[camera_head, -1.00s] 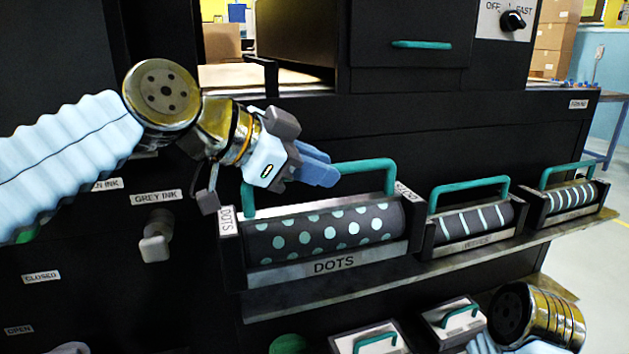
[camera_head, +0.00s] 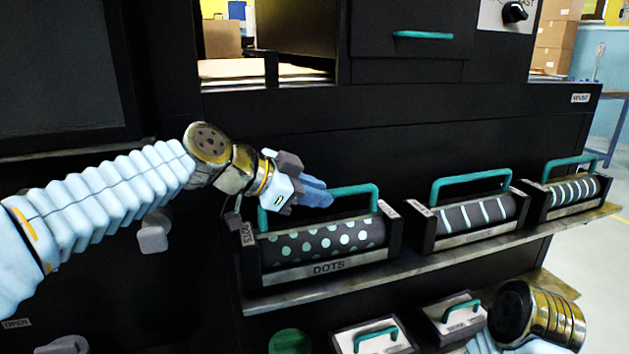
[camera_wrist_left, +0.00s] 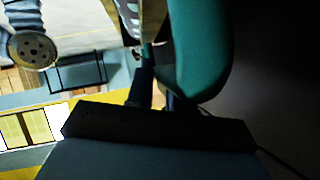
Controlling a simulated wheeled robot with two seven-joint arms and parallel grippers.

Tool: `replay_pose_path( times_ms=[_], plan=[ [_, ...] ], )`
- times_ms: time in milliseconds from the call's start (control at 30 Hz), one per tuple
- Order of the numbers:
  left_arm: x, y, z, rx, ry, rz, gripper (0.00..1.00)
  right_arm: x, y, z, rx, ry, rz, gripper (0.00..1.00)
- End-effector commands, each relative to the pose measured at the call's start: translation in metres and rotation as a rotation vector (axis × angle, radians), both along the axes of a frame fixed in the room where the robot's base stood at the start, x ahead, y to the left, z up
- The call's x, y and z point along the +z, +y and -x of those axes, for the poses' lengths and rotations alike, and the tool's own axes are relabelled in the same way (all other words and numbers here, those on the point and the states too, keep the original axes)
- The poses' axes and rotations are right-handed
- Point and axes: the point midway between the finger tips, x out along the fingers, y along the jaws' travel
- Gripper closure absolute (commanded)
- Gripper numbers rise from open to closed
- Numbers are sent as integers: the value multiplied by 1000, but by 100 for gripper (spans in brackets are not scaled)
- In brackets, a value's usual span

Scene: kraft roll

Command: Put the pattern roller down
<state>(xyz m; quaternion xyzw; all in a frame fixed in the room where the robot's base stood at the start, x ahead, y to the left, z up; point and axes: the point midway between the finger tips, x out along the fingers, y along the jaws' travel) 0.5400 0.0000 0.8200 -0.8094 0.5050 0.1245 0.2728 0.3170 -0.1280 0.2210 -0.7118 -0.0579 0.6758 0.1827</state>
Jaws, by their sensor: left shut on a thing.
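The dots pattern roller (camera_head: 322,243), dark with pale green dots in a black frame labelled DOTS, is at the left part of the shelf (camera_head: 420,258). It looks upright and in line with the other rollers; I cannot tell for sure whether its base fully touches the shelf. My left gripper (camera_head: 316,193) is shut on its teal handle (camera_head: 362,190), near the left half of the bar. In the left wrist view the teal handle (camera_wrist_left: 203,60) is large and close. My right wrist shows at the lower right, but its fingers are out of view.
Two striped rollers, a middle one (camera_head: 475,214) and a right one (camera_head: 572,192), stand on the same shelf with teal handles. Below are two white-topped boxes with teal handles, one (camera_head: 372,335) at left and one (camera_head: 455,313) at right. The dark machine front rises behind the shelf.

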Motion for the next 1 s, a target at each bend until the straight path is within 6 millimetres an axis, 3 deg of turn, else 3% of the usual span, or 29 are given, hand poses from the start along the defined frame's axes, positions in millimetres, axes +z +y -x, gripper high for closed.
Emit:
replay_pose_path(
  times_ms=[467,500,633,1000],
  plan=[
    [-9,0,0,2,-8,4,100,-6,1,0,1,2,-1,52],
    [-11,0,0,0,-2,1,73,-5,1,0,1,2,-1,52],
    [-11,0,0,0,-2,1,53,-5,1,0,1,2,-1,52],
    [-6,2,1,1,-3,2,53,-1,0,0,0,1,-1,52]
  ],
)
